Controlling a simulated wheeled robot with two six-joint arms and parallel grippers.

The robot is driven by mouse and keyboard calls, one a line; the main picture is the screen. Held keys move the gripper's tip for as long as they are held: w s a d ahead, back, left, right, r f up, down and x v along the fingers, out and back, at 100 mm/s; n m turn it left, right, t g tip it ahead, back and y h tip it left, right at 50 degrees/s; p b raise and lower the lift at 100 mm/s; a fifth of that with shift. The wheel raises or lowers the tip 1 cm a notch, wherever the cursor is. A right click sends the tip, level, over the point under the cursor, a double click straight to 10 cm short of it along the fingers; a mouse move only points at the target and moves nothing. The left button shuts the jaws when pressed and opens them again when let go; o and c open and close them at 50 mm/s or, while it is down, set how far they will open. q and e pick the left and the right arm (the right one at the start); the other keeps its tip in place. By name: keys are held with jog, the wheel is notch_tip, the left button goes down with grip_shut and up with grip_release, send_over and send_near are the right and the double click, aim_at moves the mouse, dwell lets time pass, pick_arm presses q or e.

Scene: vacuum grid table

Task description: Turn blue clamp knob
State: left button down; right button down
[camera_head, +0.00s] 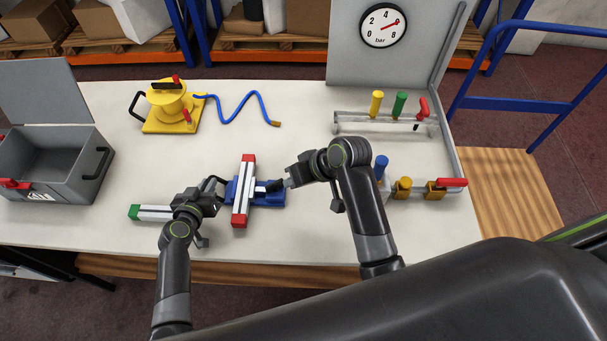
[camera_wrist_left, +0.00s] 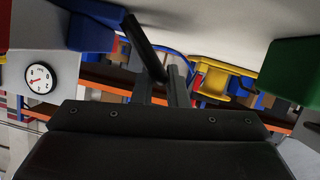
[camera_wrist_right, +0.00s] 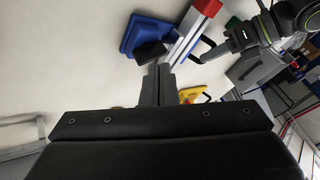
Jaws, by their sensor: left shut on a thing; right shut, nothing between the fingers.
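The blue clamp (camera_head: 268,194) lies mid-table, its grey bar (camera_head: 241,192) with red ends crossing the blue base. A black knob (camera_head: 274,186) sits at its right side; it also shows in the right wrist view (camera_wrist_right: 150,52). My right gripper (camera_head: 288,183) is shut and empty, its tips close to the knob; I cannot tell if they touch. My left gripper (camera_head: 213,190) is at the clamp's left side, shut on a black handle, seen as a dark rod in the left wrist view (camera_wrist_left: 146,45). The clamp's left side is partly hidden.
A green-ended bar (camera_head: 152,213) lies beside my left gripper. A grey open box (camera_head: 84,184) stands left, a yellow device (camera_head: 167,104) with a blue hose (camera_head: 235,108) behind. Racks with coloured handles (camera_head: 380,123) and a blue knob (camera_head: 381,167) stand right. A gauge (camera_head: 383,25) hangs behind.

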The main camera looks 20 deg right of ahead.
jog(key=v, duration=0.3)
jog(key=shift+s+d+r, duration=0.15)
jog(key=shift+d+r, duration=0.05)
jog(key=c, duration=2)
grip_release()
jog(key=shift+s+d+r, duration=0.1)
jog(key=shift+r, duration=0.1)
jog(key=shift+c, duration=0.2)
jog(key=shift+o, duration=2.4)
jog(key=shift+w+f, duration=0.1)
jog(key=shift+w, duration=0.25)
jog(key=o, duration=0.9)
jog(key=w+a+g, duration=0.1)
jog(key=w+f, duration=0.1)
jog(key=w, duration=0.1)
jog(key=w+a+f+g+h, duration=0.1)
jog(key=w, duration=0.1)
jog(key=shift+a+f+g, duration=0.2)
jog(key=shift+a+g, duration=0.1)
jog(key=shift+a, duration=0.05)
jog(key=g+h, duration=0.6)
send_near(274, 183)
jog(key=shift+n, duration=0.4)
jog(key=x, duration=0.9)
jog(key=shift+f, duration=0.1)
